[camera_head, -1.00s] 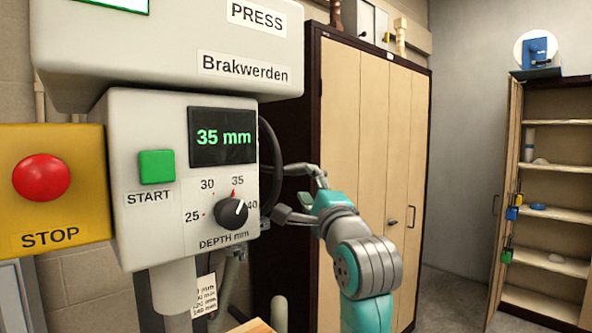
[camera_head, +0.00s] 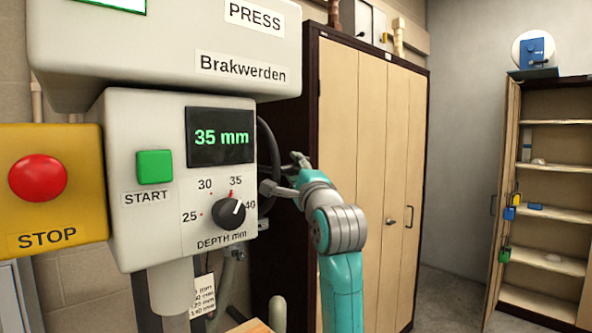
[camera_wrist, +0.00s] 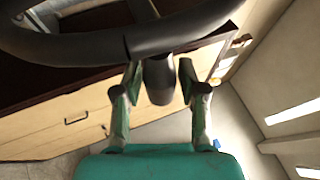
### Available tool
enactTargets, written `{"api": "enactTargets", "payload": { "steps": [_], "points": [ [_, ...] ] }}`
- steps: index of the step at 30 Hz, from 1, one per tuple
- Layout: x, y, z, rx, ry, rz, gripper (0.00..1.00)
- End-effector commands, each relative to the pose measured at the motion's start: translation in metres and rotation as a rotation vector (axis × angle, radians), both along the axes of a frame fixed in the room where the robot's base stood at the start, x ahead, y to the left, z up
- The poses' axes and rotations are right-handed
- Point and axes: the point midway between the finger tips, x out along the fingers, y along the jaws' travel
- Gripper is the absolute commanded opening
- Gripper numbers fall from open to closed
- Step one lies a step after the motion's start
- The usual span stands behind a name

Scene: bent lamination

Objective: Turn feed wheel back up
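The feed wheel (camera_head: 265,142) is a black ring on the right side of the grey press, mostly hidden edge-on behind the press head. In the wrist view its dark rim (camera_wrist: 70,48) curves across the top, and a dark handle (camera_wrist: 159,82) sticks out from it. My gripper (camera_head: 281,174) is at the wheel's right side. In the wrist view my gripper (camera_wrist: 160,72) has its two fingers apart, one on each side of the handle, with small gaps visible. Contact with the handle cannot be made out.
The press display (camera_head: 221,137) reads 35 mm. Below it are the START button (camera_head: 155,166) and depth knob (camera_head: 230,213); a red STOP button (camera_head: 38,177) is at left. A tall cabinet (camera_head: 370,180) stands close behind my arm. Open floor lies to the right.

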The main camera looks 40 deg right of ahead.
Motion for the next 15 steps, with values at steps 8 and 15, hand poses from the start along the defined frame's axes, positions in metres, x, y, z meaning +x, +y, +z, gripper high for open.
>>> {"api": "enactTargets", "payload": {
  "steps": [8, 15],
  "points": [
    [0.0000, 0.0000, -0.0002, 0.000, 0.000, 0.000, 0.00],
    [-0.0002, 0.0001, 0.0028, -0.001, 0.020, 0.000, 0.00]
  ]
}}
